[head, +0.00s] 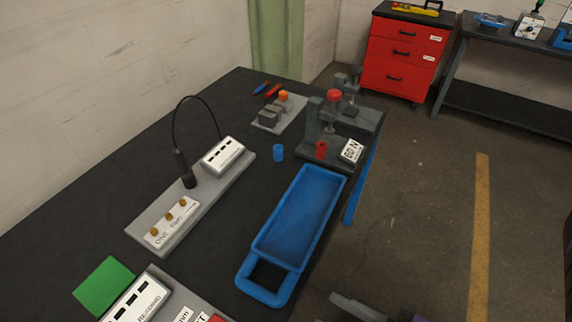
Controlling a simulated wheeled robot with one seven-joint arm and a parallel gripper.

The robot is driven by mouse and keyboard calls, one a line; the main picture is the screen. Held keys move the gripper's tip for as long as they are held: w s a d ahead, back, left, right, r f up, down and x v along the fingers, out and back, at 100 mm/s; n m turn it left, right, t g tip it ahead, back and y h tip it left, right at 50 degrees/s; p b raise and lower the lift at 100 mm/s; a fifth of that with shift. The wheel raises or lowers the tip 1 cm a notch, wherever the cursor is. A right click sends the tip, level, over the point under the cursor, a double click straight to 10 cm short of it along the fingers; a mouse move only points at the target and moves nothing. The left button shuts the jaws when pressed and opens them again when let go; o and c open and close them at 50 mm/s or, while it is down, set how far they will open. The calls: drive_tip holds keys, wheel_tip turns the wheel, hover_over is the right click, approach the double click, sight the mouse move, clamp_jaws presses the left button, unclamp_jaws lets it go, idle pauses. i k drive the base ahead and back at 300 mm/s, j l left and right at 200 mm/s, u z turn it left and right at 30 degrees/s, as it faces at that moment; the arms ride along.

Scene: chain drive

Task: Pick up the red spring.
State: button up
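A small red cylinder (321,149), which looks like the red spring, stands upright on the dark base of a small press on the right side of the black table. It is beside the white "60 N" label, and I cannot make out its coils. A similar blue cylinder (278,152) stands on the table to its left. Grey parts at the bottom edge (356,307) look like the end of my arm, cut off by the frame. They are well apart from the red cylinder, and I cannot tell if the gripper is open.
The press (315,118) with a red knob (334,95) rises behind the red cylinder. A blue tray (300,215) lies in front of it. A grey board with a white box (223,156) and a black cable is left. A red drawer cabinet (397,55) stands behind; floor right is clear.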

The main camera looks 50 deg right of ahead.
sight(321, 145)
drive_tip(key=l+u, duration=1.05)
